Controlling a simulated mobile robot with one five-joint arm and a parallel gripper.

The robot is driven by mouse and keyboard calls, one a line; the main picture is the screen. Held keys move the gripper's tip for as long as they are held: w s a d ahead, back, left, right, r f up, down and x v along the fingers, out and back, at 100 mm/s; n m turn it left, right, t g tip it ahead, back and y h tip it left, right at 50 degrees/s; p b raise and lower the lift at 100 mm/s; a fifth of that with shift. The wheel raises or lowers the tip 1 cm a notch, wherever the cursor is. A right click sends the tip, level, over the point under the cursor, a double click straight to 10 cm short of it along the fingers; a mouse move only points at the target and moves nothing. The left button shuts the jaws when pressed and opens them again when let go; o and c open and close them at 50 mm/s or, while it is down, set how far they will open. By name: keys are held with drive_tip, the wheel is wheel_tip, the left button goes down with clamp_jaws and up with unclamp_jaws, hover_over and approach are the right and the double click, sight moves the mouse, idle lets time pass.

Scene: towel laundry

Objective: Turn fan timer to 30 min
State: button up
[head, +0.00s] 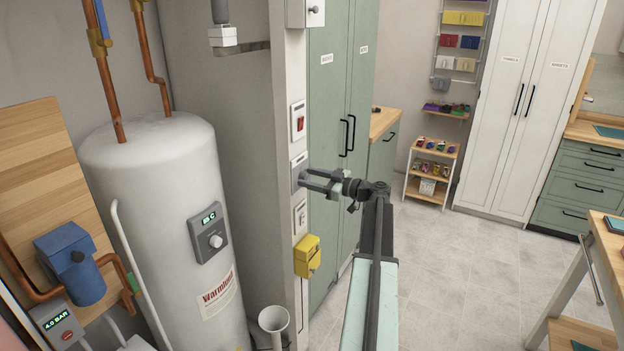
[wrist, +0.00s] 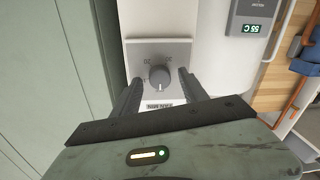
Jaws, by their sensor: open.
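The fan timer is a light grey plate with a round dark grey knob (wrist: 159,77) in the wrist view. A pale pointer line on the knob points downward in that view. In the head view the timer plate (head: 299,164) is on the narrow white wall edge, its knob hidden by the fingers. My gripper (head: 304,181) is at the plate in the head view. In the wrist view its open fingers (wrist: 159,79) stand either side of the knob, with gaps on both sides.
A red switch (head: 300,121) is above the timer; another switch plate (head: 300,216) and a yellow box (head: 307,256) are below. A white water heater (head: 160,210) stands left, a green cabinet (head: 338,110) right. The tiled floor (head: 430,260) is open beyond my arm.

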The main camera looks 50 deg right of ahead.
drive_tip(key=shift+s+d, duration=0.1)
clamp_jaws()
